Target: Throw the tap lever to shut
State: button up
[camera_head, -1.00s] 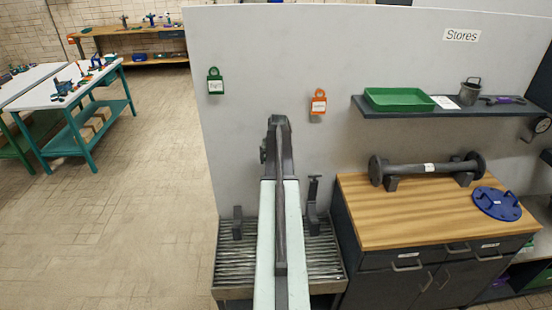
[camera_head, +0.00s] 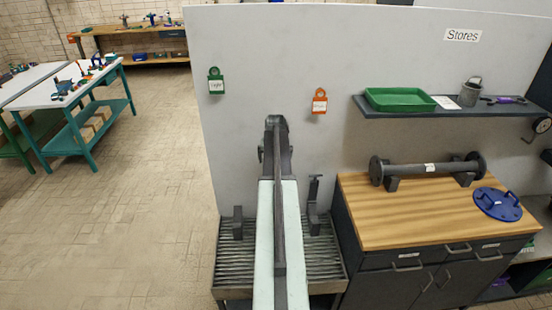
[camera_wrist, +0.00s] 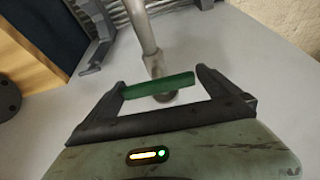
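In the wrist view the tap lever is a green bar (camera_wrist: 160,86) lying crosswise between my two fingertips. A grey pipe (camera_wrist: 141,27) with a metal fitting leads up to it, and a dark round part shows just below the bar. My gripper (camera_wrist: 162,84) has its fingers spread wide, one at each end of the bar. I cannot tell whether either finger touches it. In the head view my own arm hides the tap and lever.
A slatted drain grate (camera_head: 235,264) lies below, against a pale wall panel (camera_head: 330,40). Green (camera_head: 216,82) and orange (camera_head: 319,101) tags hang on the panel. A wooden-topped cabinet (camera_head: 400,220) stands close on the right. Open floor (camera_head: 140,200) lies to the left.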

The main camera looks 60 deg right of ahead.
jog(key=shift+s+r, duration=0.1)
jog(key=shift+r, duration=0.2)
jog(key=p+v, duration=0.7)
jog(key=shift+a, duration=0.2)
